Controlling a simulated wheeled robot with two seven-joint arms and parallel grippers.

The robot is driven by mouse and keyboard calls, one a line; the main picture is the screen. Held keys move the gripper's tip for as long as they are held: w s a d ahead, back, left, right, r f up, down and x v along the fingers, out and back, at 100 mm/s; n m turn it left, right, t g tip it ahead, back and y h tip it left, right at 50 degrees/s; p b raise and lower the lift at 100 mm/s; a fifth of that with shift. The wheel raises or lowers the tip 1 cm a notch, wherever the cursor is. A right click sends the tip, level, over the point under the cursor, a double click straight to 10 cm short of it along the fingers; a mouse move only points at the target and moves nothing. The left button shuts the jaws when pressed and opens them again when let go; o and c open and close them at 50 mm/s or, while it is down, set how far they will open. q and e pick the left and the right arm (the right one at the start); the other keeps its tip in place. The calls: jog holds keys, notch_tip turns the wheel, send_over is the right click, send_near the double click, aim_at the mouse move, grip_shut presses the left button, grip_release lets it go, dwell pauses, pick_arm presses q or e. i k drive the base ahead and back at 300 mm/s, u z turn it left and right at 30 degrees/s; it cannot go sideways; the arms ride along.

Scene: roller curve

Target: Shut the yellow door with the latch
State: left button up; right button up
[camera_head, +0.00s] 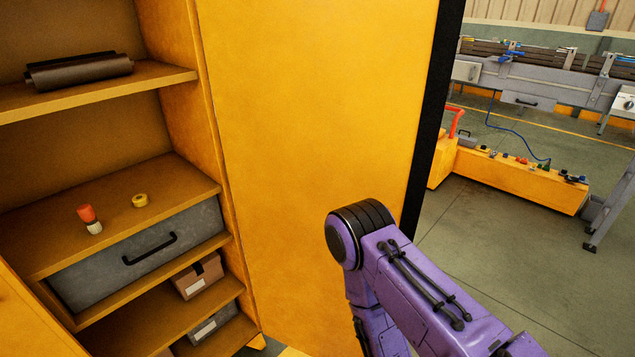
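The yellow door (315,130) stands open on the right side of a yellow cabinet, its broad face toward me. A black strip (437,100) runs down its right edge. I cannot make out a latch on the part of the door that shows. A purple arm of mine comes in from the lower right, its bend in front of the door's lower right part. Whether it touches the door is unclear. Neither of my grippers is in view.
The cabinet shelves (120,210) hold a dark roll (80,70), a red-and-white item (89,218), a yellow ring (139,200), a grey drawer (140,255) and cardboard boxes (198,277). A yellow panel (30,320) stands at lower left. Beyond the door are open floor (470,250), a low yellow block (520,180) and a conveyor (550,80).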

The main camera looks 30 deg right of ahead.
aim_at(321, 107)
jog(key=z, duration=2.8)
jog(key=i, duration=3.05)
jog(key=u, duration=4.35)
